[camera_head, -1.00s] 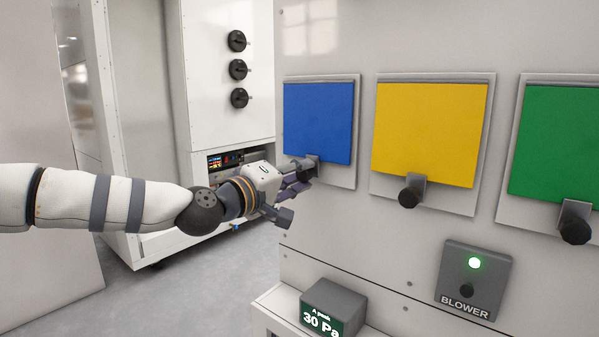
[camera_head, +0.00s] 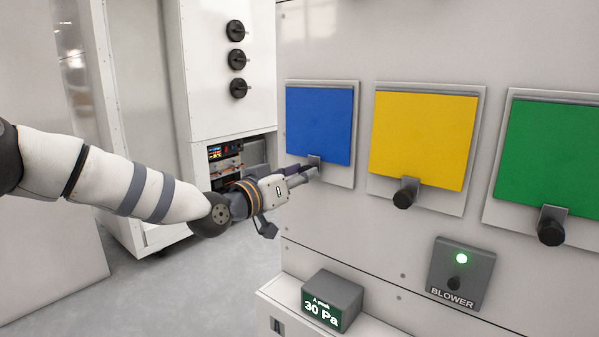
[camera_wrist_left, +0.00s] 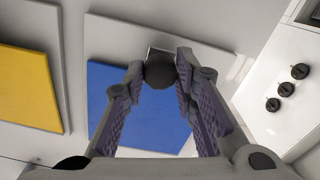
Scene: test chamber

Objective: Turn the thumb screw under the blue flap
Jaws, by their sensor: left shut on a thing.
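The blue flap (camera_head: 320,122) hangs on the white wall panel, at the left of a row of coloured flaps. Its black thumb screw (camera_wrist_left: 160,70) sits at its lower edge and shows between my left gripper's fingertips in the wrist view. My left gripper (camera_head: 308,172) is shut on that thumb screw. In the head view the fingers hide most of the screw; part of its grey bracket (camera_head: 315,160) shows above them. My right gripper is not in view.
The yellow flap (camera_head: 423,138) and green flap (camera_head: 553,155) hang to the right with their own thumb screws. A blower box (camera_head: 462,275) with a green light is below. A pressure display (camera_head: 332,300) stands lower left. A white cabinet (camera_head: 228,95) with black knobs stands behind.

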